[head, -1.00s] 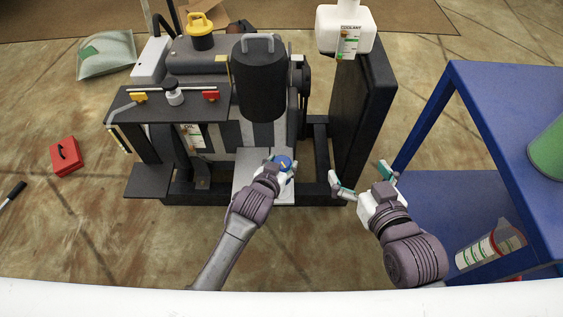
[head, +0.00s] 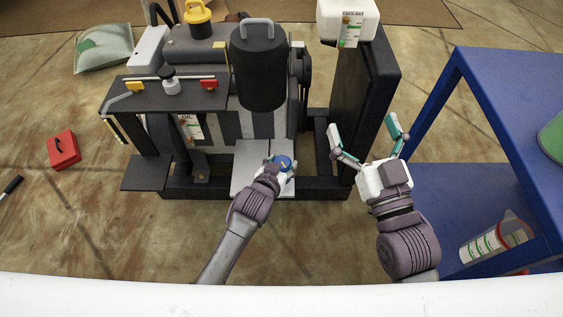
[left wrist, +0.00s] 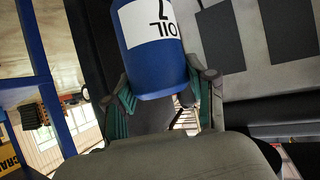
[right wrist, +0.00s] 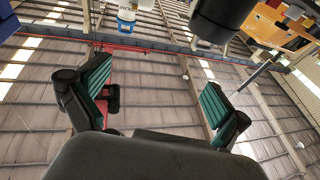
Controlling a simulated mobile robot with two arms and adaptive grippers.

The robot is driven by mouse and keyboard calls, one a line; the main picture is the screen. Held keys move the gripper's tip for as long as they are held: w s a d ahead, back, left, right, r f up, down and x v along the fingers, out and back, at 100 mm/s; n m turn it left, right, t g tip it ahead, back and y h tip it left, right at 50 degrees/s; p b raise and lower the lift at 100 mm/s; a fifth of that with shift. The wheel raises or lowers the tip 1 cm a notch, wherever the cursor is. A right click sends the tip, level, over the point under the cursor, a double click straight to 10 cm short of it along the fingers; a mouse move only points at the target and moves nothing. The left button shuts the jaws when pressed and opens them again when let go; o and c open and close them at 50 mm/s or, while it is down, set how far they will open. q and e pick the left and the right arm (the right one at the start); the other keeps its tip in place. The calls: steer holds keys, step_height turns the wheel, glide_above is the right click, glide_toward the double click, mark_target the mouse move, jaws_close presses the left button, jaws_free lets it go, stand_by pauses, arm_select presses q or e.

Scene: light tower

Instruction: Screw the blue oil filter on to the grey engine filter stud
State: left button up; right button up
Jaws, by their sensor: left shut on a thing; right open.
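The blue oil filter (head: 283,161) is held in my left gripper (head: 279,169), low at the front of the grey engine (head: 222,125). In the left wrist view the filter (left wrist: 152,65) stands between the two teal-padded fingers, its white OIL label appearing upside down. My left gripper (left wrist: 165,108) is shut on it. The filter stud cannot be made out, so I cannot tell whether the filter touches it. My right gripper (head: 367,140) is open and empty, right of the filter, in front of the black radiator-like panel. Its spread fingers also show in the right wrist view (right wrist: 157,100).
A blue cart (head: 480,190) stands at the right with a measuring jug (head: 497,238) on its lower shelf. A white coolant tank (head: 346,20) tops the black panel (head: 366,95). A red box (head: 63,151) lies on the floor at left. Floor in front is clear.

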arm_select(q)
steer(key=shift+f, duration=0.4)
steer(key=shift+r, duration=0.15)
arm_select(e)
steer(key=shift+s+a+r+t, duration=0.1)
steer(key=shift+s+r+t, duration=0.1)
steer(key=shift+r+t, duration=0.5)
steer(key=shift+w+f+g, duration=0.15)
steer(key=shift+f+g, duration=0.35)
steer(key=shift+f, duration=0.15)
steer(key=shift+w+f+g, duration=0.15)
steer(key=shift+f+g, duration=0.35)
steer(key=shift+f, duration=0.1)
arm_select(q)
steer(key=shift+p, duration=0.3)
arm_select(e)
steer(key=shift+f, duration=0.15)
steer(key=shift+d+f+g+h, duration=0.15)
steer(key=shift+f+g+h, duration=0.1)
steer(key=shift+f+g, duration=0.25)
steer(key=shift+d+f+g+h, duration=0.15)
steer(key=shift+f+g+h, duration=0.15)
steer(key=shift+f, duration=0.25)
arm_select(q)
steer(key=shift+p, duration=0.3)
arm_select(e)
steer(key=shift+f, duration=0.1)
